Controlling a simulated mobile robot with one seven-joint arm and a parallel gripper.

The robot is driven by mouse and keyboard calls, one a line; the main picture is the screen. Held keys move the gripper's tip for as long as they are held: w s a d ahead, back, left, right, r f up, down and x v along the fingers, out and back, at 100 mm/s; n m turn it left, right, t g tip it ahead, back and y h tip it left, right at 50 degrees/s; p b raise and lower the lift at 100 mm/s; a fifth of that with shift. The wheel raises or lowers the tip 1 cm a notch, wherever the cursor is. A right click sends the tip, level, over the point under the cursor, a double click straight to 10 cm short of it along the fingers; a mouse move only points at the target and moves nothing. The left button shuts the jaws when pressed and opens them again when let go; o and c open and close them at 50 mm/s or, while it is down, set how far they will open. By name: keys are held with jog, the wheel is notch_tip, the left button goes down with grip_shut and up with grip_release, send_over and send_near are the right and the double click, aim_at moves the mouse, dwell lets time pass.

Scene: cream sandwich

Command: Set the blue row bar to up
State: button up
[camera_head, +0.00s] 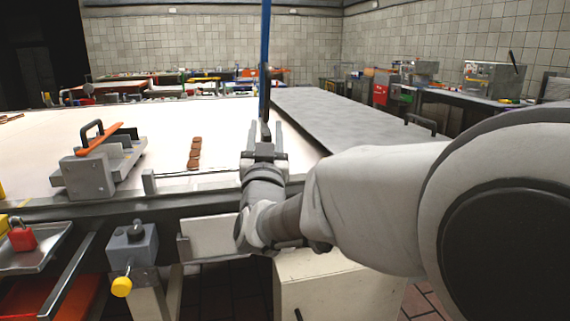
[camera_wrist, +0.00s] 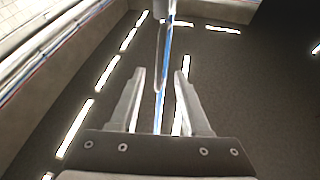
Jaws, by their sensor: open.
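The blue bar (camera_head: 265,60) stands upright in the middle of the head view, its top cut off by the frame edge. My gripper (camera_head: 265,138) is open at the lower end of the bar, fingers pointing up. A dark end piece of the bar shows between the fingers. In the wrist view the blue bar (camera_wrist: 165,60) runs along the gap between the two open fingers of my gripper (camera_wrist: 159,88), beside a grey rod. I see no finger clearly touching it. Whether the bar lies fully between the fingers or beyond them I cannot tell.
A pale table (camera_head: 220,115) holds several brown pieces (camera_head: 194,153) and a grey device with an orange-topped handle (camera_head: 98,150). A grey belt (camera_head: 350,115) lies right of the bar. A control box with a yellow knob (camera_head: 133,245) is at the front left. Shelves and machines stand behind.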

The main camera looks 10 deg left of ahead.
jog(key=v, duration=1)
jog(key=shift+s+f+p, duration=0.25)
jog(key=shift+s+p, duration=0.05)
jog(key=shift+p, duration=0.15)
jog(key=shift+w+d, duration=0.1)
jog(key=shift+d, duration=0.05)
jog(key=d+f+n+g+y, duration=0.1)
jog(key=d+f+g, duration=0.4)
jog(key=d+g, duration=0.4)
jog(key=s+d+f+m+g+h, duration=0.1)
jog(key=s+d+f+g+h, duration=0.2)
jog(key=s+d, duration=0.55)
jog(key=s+d+f+m+g+h, duration=0.1)
jog(key=s+d+f+g+h, duration=0.1)
jog(key=s+d+f+g, duration=0.45)
jog(key=s+d+r+t+p, duration=0.1)
jog(key=s+r+p, duration=0.1)
jog(key=r+p, duration=1.1)
jog(key=s+d+r+t+p, duration=0.1)
jog(key=s+r+p, duration=0.1)
jog(key=r+p, duration=1.1)
jog(key=shift+r+p, duration=0.35)
jog(key=shift+r, duration=0.4)
